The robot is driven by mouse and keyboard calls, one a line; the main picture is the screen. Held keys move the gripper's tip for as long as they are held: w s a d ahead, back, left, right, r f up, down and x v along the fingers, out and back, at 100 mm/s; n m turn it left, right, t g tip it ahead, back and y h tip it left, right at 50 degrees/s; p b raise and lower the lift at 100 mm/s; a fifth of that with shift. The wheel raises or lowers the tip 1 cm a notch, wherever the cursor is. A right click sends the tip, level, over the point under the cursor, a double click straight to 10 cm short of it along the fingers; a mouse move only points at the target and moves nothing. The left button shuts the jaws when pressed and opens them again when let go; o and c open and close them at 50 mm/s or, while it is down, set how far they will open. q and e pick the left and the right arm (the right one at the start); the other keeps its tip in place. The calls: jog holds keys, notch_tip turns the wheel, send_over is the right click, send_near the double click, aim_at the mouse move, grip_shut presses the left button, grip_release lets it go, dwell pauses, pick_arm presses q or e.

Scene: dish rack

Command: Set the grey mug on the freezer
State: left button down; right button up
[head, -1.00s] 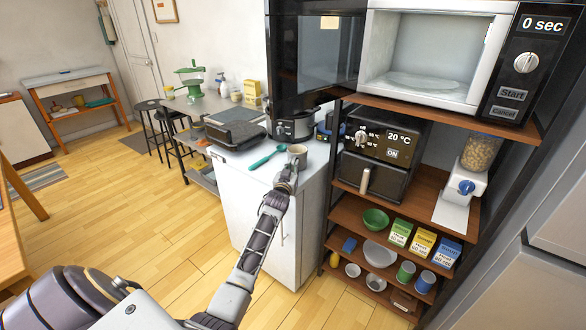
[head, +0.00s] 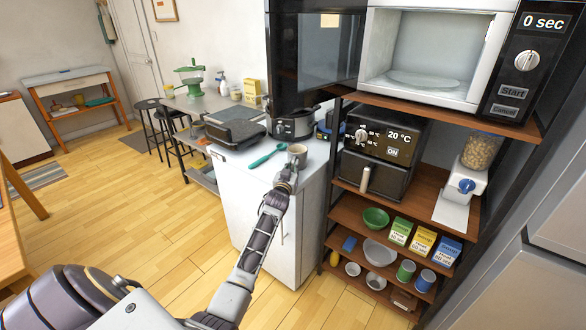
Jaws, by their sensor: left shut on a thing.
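The grey mug (head: 297,152) is upright at the front right part of the top of the white freezer (head: 265,215). My left gripper (head: 289,172) reaches in from the front and is shut on the mug, at its near side. The fingertips are small and partly hidden by the wrist. The mug's base appears at the level of the freezer top, but I cannot tell whether it touches. My right gripper is not in view.
A teal spoon (head: 266,156) lies on the freezer top left of the mug. A black grill (head: 235,128) and a cooker (head: 293,125) stand behind. The shelf unit with the air fryer (head: 375,165) is close on the right.

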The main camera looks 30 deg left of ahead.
pick_arm(q)
jog(key=c, duration=1.4)
grip_release()
jog(key=shift+f, duration=0.15)
jog(key=c, duration=0.4)
jog(key=shift+s, duration=0.2)
jog(key=shift+s+d+p, duration=0.25)
jog(key=shift+s+p, duration=0.2)
jog(key=shift+s, duration=0.1)
jog(key=shift+s+d, duration=0.1)
jog(key=shift+s, duration=0.1)
